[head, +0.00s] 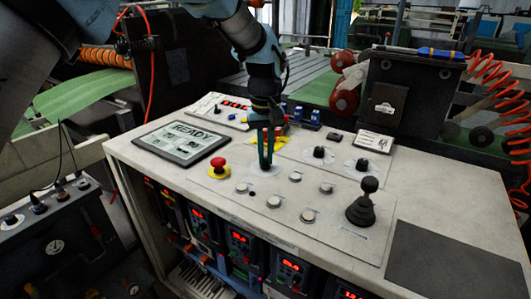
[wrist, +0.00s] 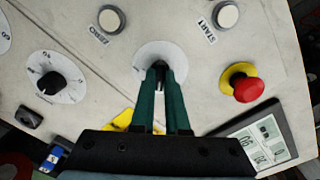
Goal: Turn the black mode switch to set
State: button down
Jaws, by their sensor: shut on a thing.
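The black mode switch (wrist: 159,67) sits on a round white dial plate in the wrist view, between the two green fingers. My gripper (wrist: 160,76) points down at the panel and is shut on the switch. The fingers cover most of the switch, and the dial marks and pointer direction cannot be read. In the head view my gripper (head: 265,165) stands on the panel to the right of the red stop button (head: 219,165).
A screen reading READY (head: 183,141) lies at the left. Two other black knobs (head: 318,153) (head: 362,164) stand at the right. Several round push buttons (head: 273,202) and a black joystick (head: 369,200) are nearer the front. A dark pad (head: 450,260) covers the front right corner.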

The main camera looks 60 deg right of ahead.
jog(key=shift+n, duration=0.3)
jog(key=c, duration=0.9)
grip_release()
notch_tip(320, 180, up, 11)
jog(key=shift+f+b, duration=0.1)
jog(key=shift+b, duration=1.1)
jog(key=shift+w, duration=0.1)
